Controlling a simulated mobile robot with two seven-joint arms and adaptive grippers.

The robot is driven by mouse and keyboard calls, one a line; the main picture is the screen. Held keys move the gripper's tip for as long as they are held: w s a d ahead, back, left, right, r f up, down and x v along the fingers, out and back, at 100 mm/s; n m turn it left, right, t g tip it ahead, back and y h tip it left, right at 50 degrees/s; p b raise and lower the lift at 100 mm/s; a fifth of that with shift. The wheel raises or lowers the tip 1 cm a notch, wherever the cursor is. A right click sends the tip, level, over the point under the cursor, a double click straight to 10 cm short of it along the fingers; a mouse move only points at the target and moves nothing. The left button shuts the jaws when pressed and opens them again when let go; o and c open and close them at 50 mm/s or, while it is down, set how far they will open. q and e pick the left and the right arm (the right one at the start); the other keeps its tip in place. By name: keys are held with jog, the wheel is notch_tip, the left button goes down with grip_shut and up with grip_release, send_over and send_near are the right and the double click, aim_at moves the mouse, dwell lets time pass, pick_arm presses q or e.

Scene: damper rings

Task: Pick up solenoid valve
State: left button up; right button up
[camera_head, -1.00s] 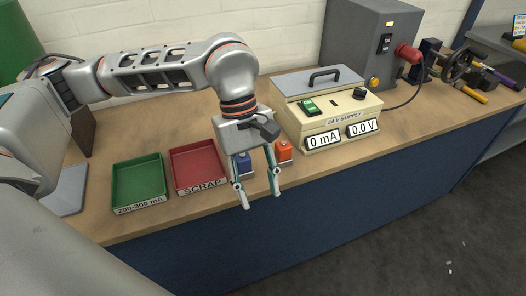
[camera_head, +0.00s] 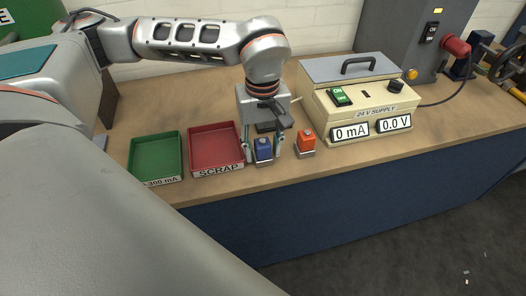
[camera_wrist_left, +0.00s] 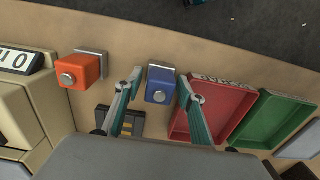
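Two solenoid valves, small coloured blocks with a round metal stud and metal base, stand near the bench's front edge. The blue valve (camera_head: 263,150) is left of the orange valve (camera_head: 306,141). My left gripper (camera_head: 262,147) points down at the blue valve, open, one finger on either side of it. In the left wrist view the blue valve (camera_wrist_left: 160,84) lies between the spread fingertips (camera_wrist_left: 159,78), with a visible gap at each side. The orange valve (camera_wrist_left: 80,71) is outside the fingers there. My right gripper is not in view.
The red SCRAP tray (camera_head: 215,135) is close left of the blue valve, with the green tray (camera_head: 156,143) beyond it. The 24 V supply (camera_head: 350,115) stands right, reading 0 mA and 0.0 V. A dark ribbed item (camera_wrist_left: 130,122) lies by the fingers in the wrist view.

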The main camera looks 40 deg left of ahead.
pick_arm(q)
jog(key=shift+f, duration=0.35)
jog(key=c, duration=1.1)
jog(key=shift+o, duration=0.2)
jog(key=shift+r, duration=0.2)
